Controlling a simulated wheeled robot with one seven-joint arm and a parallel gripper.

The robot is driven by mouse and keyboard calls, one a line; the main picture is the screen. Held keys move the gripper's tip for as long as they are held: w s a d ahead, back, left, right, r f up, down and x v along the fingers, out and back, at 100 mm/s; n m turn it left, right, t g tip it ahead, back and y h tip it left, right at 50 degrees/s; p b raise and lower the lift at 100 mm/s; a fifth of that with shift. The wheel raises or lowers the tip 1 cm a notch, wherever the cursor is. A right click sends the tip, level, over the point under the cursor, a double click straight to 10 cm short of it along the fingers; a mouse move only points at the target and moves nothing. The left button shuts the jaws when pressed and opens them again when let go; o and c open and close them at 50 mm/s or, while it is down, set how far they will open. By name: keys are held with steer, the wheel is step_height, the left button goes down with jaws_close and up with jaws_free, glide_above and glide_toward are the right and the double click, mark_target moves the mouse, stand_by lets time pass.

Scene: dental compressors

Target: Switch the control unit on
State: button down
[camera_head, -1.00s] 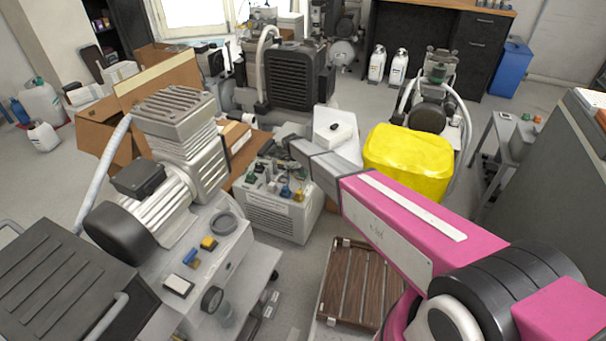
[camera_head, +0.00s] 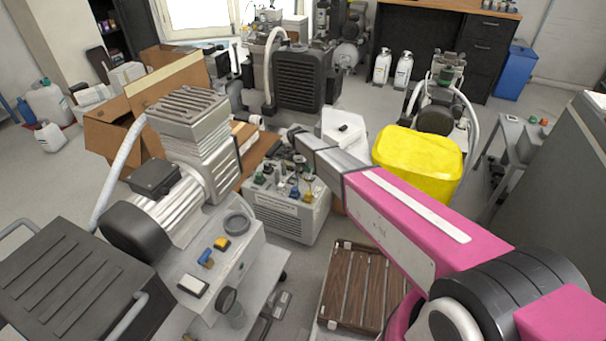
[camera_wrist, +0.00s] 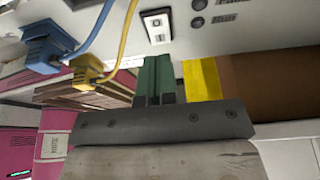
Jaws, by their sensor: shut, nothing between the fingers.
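The control unit appears to be the light grey box (camera_head: 285,220) in the middle of the head view, with a vented front and coloured knobs and plugs on top. In the wrist view a pale panel (camera_wrist: 235,38) fills the top, with a small white switch plate (camera_wrist: 157,25) bearing a dark mark. My gripper (camera_wrist: 155,60) is shut and empty, its green fingers pointing at the panel just below the plate. I cannot tell whether they touch it. A blue plug (camera_wrist: 47,50) and a yellow plug (camera_wrist: 88,70) with cables are left of the fingers. My fingertips are unclear in the head view.
A compressor (camera_head: 185,180) on a grey cart stands left of the box. A yellow canister (camera_head: 415,160) is to the right. A wooden slatted crate (camera_head: 355,285) lies in front. Open cardboard boxes (camera_head: 110,135) are behind left.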

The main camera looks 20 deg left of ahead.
mark_target(309, 178)
steer(key=v, duration=1)
steer(key=shift+s+d+r, duration=0.1)
steer(key=shift+d+r, duration=0.25)
steer(key=shift+d, duration=0.45)
steer(key=x, duration=1.4)
steer(key=shift+a+f, duration=0.1)
steer(key=shift+a, duration=0.3)
